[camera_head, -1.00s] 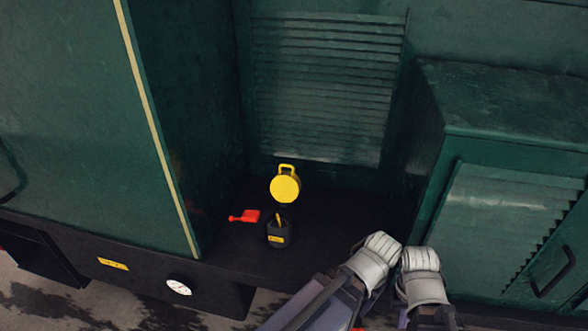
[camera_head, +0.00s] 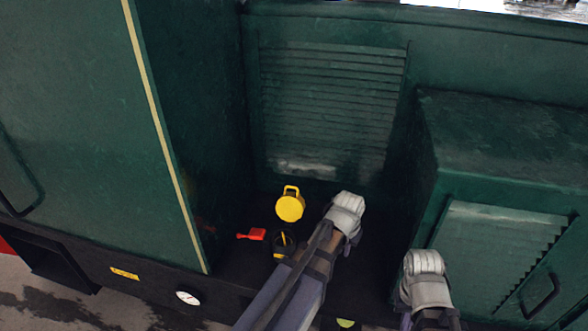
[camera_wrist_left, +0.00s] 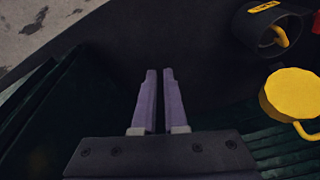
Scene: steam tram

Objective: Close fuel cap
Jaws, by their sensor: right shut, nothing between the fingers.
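The yellow fuel cap (camera_head: 290,208) stands open, tilted up behind the dark filler neck (camera_head: 277,251), with a loop handle at its top edge. In the left wrist view the cap (camera_wrist_left: 291,95) is at the right edge, and the open filler neck (camera_wrist_left: 250,28) is at the upper right with a yellow piece inside. My left gripper (camera_head: 347,206) is right of the cap, apart from it. Its fingers (camera_wrist_left: 160,72) are close together with a narrow gap and nothing seen between them. My right gripper (camera_head: 424,264) is shut and empty at the lower right.
A red lever (camera_head: 252,234) is left of the filler neck. A green wall (camera_head: 180,120) stands on the left, a louvred panel (camera_head: 330,105) behind, and a green cabinet (camera_head: 500,150) on the right. The dark floor between is mostly clear.

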